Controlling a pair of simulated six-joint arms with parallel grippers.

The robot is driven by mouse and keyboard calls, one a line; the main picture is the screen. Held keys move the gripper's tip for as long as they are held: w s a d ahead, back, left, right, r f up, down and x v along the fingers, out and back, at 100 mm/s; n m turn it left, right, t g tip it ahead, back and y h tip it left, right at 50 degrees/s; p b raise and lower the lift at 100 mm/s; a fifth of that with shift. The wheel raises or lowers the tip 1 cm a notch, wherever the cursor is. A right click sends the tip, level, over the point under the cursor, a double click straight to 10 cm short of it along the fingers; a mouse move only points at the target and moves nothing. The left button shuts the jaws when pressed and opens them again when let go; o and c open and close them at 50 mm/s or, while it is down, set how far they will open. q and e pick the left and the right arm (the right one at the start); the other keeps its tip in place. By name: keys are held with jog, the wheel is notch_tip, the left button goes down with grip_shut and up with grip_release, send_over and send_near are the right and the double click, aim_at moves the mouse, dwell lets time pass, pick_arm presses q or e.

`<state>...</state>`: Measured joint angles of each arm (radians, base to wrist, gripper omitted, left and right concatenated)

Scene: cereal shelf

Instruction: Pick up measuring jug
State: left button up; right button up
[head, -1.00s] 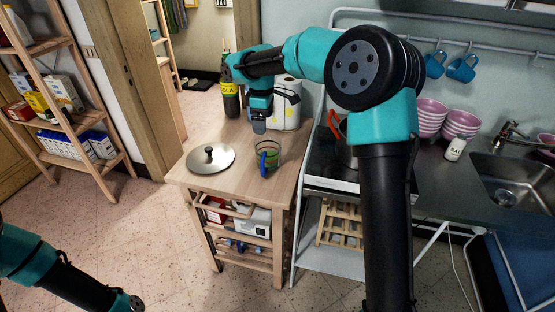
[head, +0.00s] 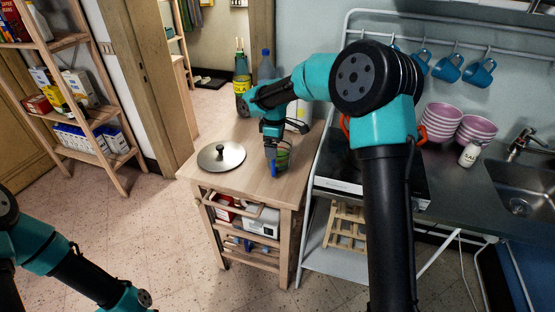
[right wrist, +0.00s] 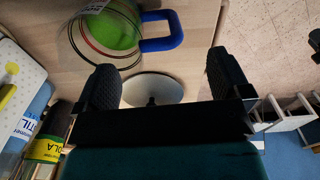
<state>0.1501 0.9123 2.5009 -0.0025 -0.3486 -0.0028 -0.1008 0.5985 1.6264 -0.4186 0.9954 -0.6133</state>
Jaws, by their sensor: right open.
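My right gripper (head: 270,156) is low over the cart beside the jug. In the right wrist view the jug (right wrist: 112,32) is at the top, with its blue handle (right wrist: 163,32) pointing right. There my right gripper (right wrist: 163,72) is open, its fingers apart with nothing between them. The handle appears beyond the gap between the fingers. My left arm shows at lower left; its gripper is out of frame.
A round metal lid (head: 221,156) lies on the cart (head: 250,190) left of the jug. The dark stovetop (head: 340,172) is to the right. The cart's front edge is clear.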

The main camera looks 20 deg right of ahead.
aim_at(274, 161)
jog(key=shift+f, duration=1.25)
jog(key=shift+w+f, duration=0.1)
jog(key=shift+f, duration=2.5)
jog(key=shift+c, duration=0.2)
jog(key=c, duration=1.2)
jog(key=shift+r, duration=0.2)
jog(key=shift+r, duration=1.6)
jog(key=shift+s+a+r, duration=0.25)
jog(key=shift+s+a, duration=0.8)
jog(key=shift+s, duration=1.4)
jog(key=shift+s+a+r, duration=0.25)
jog(key=shift+s+a, duration=0.75)
jog(key=shift+s, duration=1.45)
jog(key=shift+s+a+r, duration=0.25)
jog(key=shift+s+a, duration=0.8)
jog(key=shift+s, duration=1.4)
